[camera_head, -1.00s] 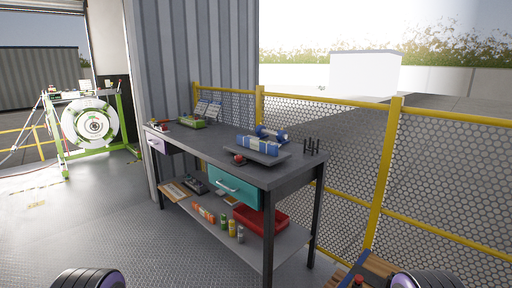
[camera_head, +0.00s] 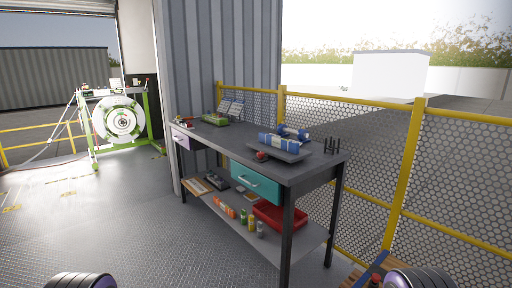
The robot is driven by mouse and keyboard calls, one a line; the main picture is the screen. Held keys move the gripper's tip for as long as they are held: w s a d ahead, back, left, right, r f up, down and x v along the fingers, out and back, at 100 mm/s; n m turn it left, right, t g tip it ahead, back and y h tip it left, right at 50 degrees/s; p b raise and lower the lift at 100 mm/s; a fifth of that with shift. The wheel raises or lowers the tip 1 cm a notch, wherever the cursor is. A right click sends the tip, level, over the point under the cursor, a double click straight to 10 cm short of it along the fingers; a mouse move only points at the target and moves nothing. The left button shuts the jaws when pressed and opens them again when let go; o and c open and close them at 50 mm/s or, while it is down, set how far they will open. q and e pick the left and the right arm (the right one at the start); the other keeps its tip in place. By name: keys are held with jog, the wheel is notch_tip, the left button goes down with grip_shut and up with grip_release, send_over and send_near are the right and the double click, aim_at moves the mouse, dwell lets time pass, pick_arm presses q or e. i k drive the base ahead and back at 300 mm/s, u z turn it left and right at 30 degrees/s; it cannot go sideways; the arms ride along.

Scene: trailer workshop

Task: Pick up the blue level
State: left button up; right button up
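A blue bar with pale marks, which looks like the blue level (camera_head: 278,143), lies on a grey tray (camera_head: 296,158). The tray sits near the front right end of the dark workbench top (camera_head: 222,142). Another blue, rounded object (camera_head: 293,133) is just behind the bar and partly hidden by it; its kind is hard to tell. Neither of my grippers is in view. Only dark, rounded parts of my arms show at the bottom left and bottom right corners.
A small red item (camera_head: 261,156) lies beside the tray, and a dark pronged rack (camera_head: 332,146) stands right of it. A teal drawer (camera_head: 256,181) hangs below the top. The lower shelf holds a red bin (camera_head: 279,217). A yellow-framed mesh fence (camera_head: 405,185) runs behind. The floor at left is clear.

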aim_at(293, 147)
jog(key=z, duration=0.25)
jog(key=k, duration=0.2)
jog(key=u, duration=1.2)
jog(key=i, duration=1.35)
jog(key=z, duration=0.95)
jog(key=i, duration=0.85)
jog(key=z, duration=0.85)
